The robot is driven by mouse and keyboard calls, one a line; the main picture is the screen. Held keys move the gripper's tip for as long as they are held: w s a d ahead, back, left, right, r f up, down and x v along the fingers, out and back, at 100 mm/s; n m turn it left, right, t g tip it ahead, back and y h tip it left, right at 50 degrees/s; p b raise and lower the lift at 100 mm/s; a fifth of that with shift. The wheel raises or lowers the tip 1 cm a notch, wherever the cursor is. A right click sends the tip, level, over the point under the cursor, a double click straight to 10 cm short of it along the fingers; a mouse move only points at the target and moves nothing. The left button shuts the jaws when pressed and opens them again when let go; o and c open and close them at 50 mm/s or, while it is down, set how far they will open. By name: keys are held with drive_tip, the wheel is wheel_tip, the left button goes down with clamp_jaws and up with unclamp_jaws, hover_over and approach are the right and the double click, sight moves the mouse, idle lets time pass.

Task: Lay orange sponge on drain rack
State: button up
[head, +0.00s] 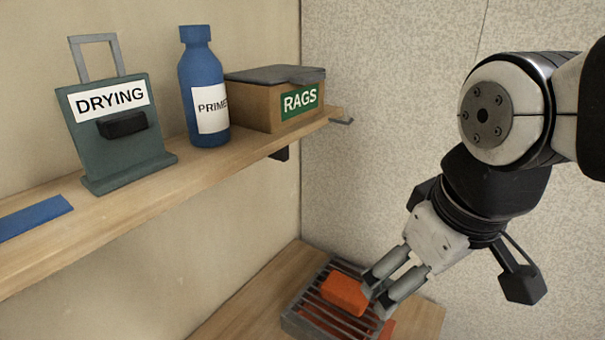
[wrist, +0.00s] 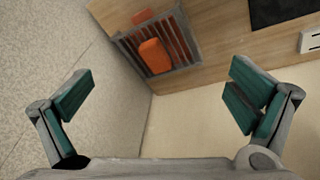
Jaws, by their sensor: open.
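The orange sponge (head: 345,293) lies on the bars of the grey drain rack (head: 303,318) at the bottom of the head view. The wrist view also shows the sponge (wrist: 154,57) on the rack (wrist: 184,46), at the top middle. My gripper (head: 377,296) is open, with its fingertips overlapping the sponge's right side in the head view. In the wrist view, the spread fingers (wrist: 163,88) have nothing between their pads, and the sponge appears apart, beyond them. The fingers hide part of the sponge and rack in the head view.
A second orange-red piece (head: 388,329) shows by the rack's right edge, partly hidden. The rack stands on a wooden surface (head: 245,305) in the corner. An upper shelf (head: 150,207) holds a drying sign (head: 125,150), a blue primer bottle (head: 203,75) and a rags box (head: 255,103).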

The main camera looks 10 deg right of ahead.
drive_tip(key=s+m, duration=0.3)
drive_tip(key=shift+s+a+m+t+y, duration=0.1)
drive_tip(key=shift+a+m+t+y, duration=0.1)
drive_tip(key=shift+m+t+y, duration=0.1)
drive_tip(key=shift+r+p, duration=0.4)
drive_tip(key=shift+r, duration=0.15)
idle(0.6)
